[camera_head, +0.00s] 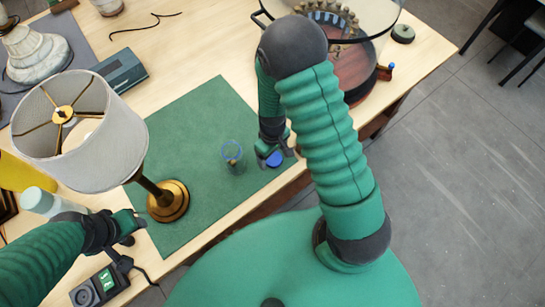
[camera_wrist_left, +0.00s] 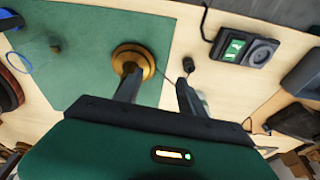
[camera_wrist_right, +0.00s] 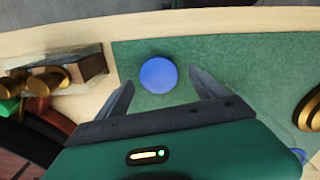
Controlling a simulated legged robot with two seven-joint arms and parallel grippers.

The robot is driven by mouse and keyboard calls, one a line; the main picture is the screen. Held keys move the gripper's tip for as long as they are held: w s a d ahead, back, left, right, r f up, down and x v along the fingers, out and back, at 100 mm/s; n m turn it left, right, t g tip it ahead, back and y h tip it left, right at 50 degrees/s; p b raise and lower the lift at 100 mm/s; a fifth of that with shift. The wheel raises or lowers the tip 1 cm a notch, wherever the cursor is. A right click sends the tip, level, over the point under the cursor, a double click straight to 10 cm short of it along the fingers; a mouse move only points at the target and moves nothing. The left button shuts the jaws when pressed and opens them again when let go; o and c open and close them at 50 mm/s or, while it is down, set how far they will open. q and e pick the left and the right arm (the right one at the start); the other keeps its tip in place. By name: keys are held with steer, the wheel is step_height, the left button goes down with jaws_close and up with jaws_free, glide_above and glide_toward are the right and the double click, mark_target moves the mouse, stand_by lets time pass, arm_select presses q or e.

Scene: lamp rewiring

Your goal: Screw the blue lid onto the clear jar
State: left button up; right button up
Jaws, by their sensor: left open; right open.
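The clear jar (camera_head: 232,156) stands on the green mat (camera_head: 196,112), showing a blue ring at its rim. The round blue lid (camera_head: 274,159) lies on the mat to the right of the jar, near the front edge. My right gripper (camera_head: 279,151) is open above the lid. In the right wrist view the lid (camera_wrist_right: 158,75) shows between the spread fingers, with nothing gripped. My left gripper (camera_head: 137,226) is open and empty, left of the lamp base. The left wrist view shows its two fingers apart and the jar's blue ring (camera_wrist_left: 18,62) at far left.
A lamp with a white shade (camera_head: 90,140) and brass base (camera_head: 168,201) stands between my left gripper and the jar. A small device with a green display (camera_head: 99,287) lies at the front left. A round glass-topped piece (camera_head: 350,60) stands at the back right.

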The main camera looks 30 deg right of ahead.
steer(key=shift+w+d+f, duration=0.1)
steer(key=shift+d+f, duration=0.05)
steer(key=shift+f, duration=0.6)
steer(key=c, duration=1.4)
